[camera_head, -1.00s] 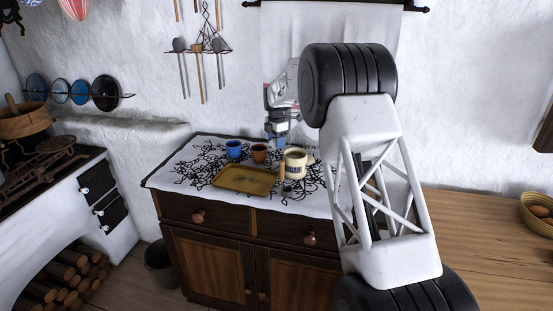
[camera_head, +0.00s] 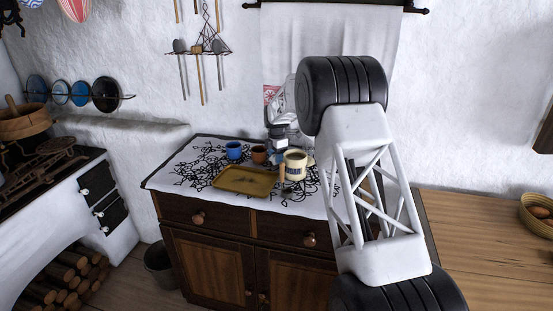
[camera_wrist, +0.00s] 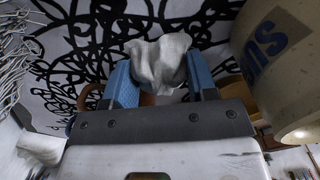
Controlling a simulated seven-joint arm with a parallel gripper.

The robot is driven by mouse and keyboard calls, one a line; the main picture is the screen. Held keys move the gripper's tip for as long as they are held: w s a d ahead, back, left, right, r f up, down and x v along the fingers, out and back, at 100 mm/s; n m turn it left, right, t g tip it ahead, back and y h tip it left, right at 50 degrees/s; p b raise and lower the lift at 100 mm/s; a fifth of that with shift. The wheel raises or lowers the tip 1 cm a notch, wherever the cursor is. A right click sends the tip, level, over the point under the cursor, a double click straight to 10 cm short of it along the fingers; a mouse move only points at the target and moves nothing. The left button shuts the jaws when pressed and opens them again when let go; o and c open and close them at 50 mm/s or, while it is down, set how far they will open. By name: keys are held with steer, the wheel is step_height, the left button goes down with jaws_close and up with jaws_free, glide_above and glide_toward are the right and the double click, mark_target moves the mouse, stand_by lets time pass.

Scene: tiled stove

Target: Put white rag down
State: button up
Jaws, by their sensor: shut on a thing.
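The white rag (camera_wrist: 160,62) is bunched between the blue fingers of my gripper (camera_wrist: 162,75) in the wrist view. The rag's lower part hangs close to the black-and-white patterned cloth; I cannot tell whether it touches. In the head view my gripper (camera_head: 278,154) is low over the cabinet top (camera_head: 205,182), behind the cream mug and beside the brown cup. The rag cannot be made out there.
A cream mug (camera_head: 295,165) stands close to my gripper and fills the right of the wrist view (camera_wrist: 280,60). A brown cup (camera_head: 259,155), a blue cup (camera_head: 233,150) and a yellow-brown tray (camera_head: 245,181) are on the cloth. The cloth's left part is clear.

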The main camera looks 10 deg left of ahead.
steer(key=shift+f, duration=0.5)
steer(key=shift+f, duration=0.2)
steer(key=o, duration=1)
steer(key=shift+c, duration=0.2)
steer(key=shift+r, duration=0.25)
step_height(320, 180, up, 12)
stand_by(0.5)
